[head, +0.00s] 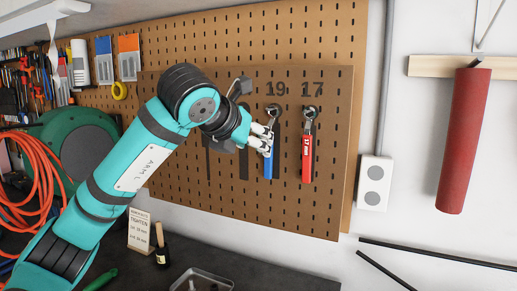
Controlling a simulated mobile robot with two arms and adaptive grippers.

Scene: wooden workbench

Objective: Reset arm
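My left gripper (265,141) is at the pegboard, with its pale fingers at the upper handle of the blue wrench (268,166). The fingers overlap the wrench in this view, and I cannot tell whether they grip it or are just in front of it. The blue wrench hangs upright under the number 19, its metal head above the fingers. The red wrench (307,158), marked 17 mm, hangs upright under the number 17, to the right of the gripper and apart from it. My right gripper is not in view.
The brown tool panel (335,190) stands out from the larger pegboard. Dark tool outlines lie left of the blue wrench. Below are a sign (140,232), a small dark bottle (161,250) and a metal tray (202,281) on the dark bench. An orange hose (35,180) is at left.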

